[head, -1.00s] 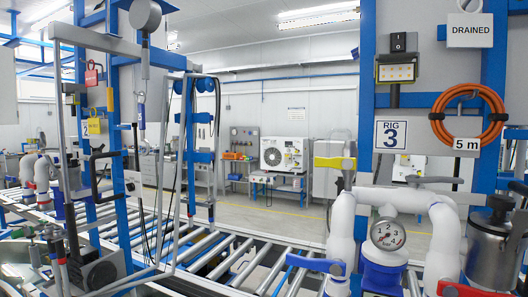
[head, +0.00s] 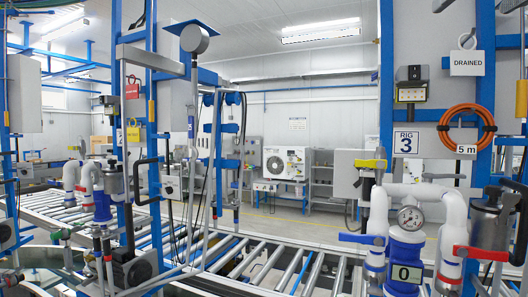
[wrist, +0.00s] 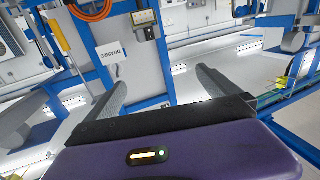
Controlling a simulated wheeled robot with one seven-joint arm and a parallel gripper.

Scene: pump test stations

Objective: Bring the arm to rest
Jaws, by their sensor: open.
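My gripper (wrist: 160,80) shows in the wrist view, with two dark grey fingers spread apart on either side of a purple body. Nothing is between the fingers, and they touch nothing that I can see. Beyond them in that view are the tilted rig panel, its DRAINED sign (wrist: 110,50) and a small lamp box (wrist: 144,20). I cannot make out my gripper in the head view.
The Rig 3 sign (head: 406,143), orange hose (head: 466,128) and white pipework with a gauge (head: 411,218) stand at right in the head view. A roller conveyor (head: 235,252) runs across the middle. Blue posts with valves stand at left. Open floor lies behind.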

